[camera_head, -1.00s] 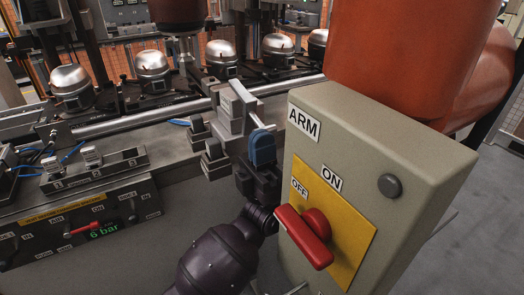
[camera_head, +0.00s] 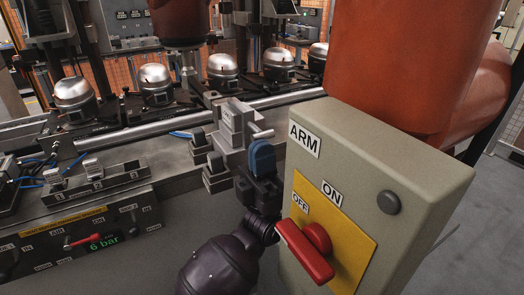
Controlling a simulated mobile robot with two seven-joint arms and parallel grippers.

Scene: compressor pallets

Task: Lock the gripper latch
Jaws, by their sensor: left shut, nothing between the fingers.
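The gripper latch appears to be the grey metal block (camera_head: 230,124) on the machine's front rail, with a short silver handle (camera_head: 262,133) sticking out to the right. My left gripper (camera_head: 262,155), with blue fingertips, is shut and empty. It points up just below and in front of the handle. I cannot tell whether the fingertips touch the handle. My left wrist reaches up from the bottom of the picture. My right gripper is not in view.
A grey ARM box (camera_head: 440,185) with a red switch (camera_head: 305,250) on a yellow plate stands close to the right of my left arm. Several silver compressors (camera_head: 155,78) stand in a row behind. A panel (camera_head: 75,240) reading 6 bar is at lower left.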

